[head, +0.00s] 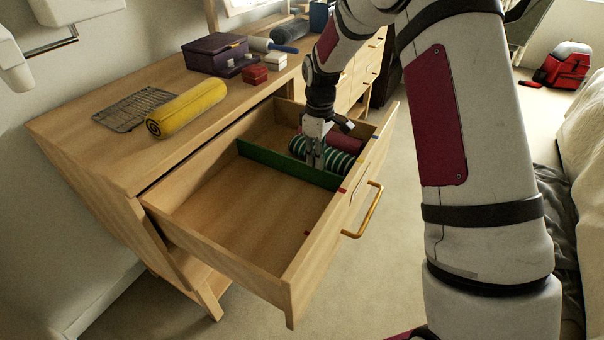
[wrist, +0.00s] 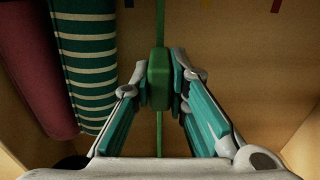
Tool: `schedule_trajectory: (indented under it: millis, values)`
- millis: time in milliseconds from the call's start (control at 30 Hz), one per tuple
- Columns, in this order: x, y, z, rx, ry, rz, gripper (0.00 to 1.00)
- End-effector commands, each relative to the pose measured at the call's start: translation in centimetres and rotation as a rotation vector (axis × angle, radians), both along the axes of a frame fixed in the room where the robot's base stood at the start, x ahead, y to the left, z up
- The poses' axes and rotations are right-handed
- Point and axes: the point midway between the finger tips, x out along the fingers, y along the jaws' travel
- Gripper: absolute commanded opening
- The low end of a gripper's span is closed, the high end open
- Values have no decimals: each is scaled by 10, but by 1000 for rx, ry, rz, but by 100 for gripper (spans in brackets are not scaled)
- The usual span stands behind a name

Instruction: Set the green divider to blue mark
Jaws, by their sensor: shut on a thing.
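The green divider (head: 275,161) stands upright across the open drawer, between its larger near part and smaller far part. My gripper (head: 315,165) reaches down from above at the divider. In the wrist view my gripper (wrist: 160,85) is shut on the divider's thick green grip block (wrist: 159,70). The divider's thin top edge (wrist: 159,132) runs straight up and down that picture.
A green-and-white striped roll (head: 340,161) and a maroon roll (head: 346,143) lie in the far part, close beside the divider. The drawer's near part (head: 245,205) is empty. A yellow roll (head: 187,108), wire rack (head: 133,108) and purple box (head: 214,52) sit on the dresser top.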

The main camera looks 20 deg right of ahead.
Motion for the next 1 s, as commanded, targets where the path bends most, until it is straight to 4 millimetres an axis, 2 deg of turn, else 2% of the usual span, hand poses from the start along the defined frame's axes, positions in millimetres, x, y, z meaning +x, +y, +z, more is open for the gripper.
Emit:
schedule_trajectory:
  millis: [100,300,700,733,800,1000]
  values:
    - [16,-15,0,0,-3,-2,0]
    - [28,-26,0,0,-3,-1,0]
    - [30,-28,0,0,-1,0,0]
    - [30,-28,0,0,-1,0,17]
    - [29,-28,0,0,-1,0,33]
    - [29,-28,0,0,-1,0,35]
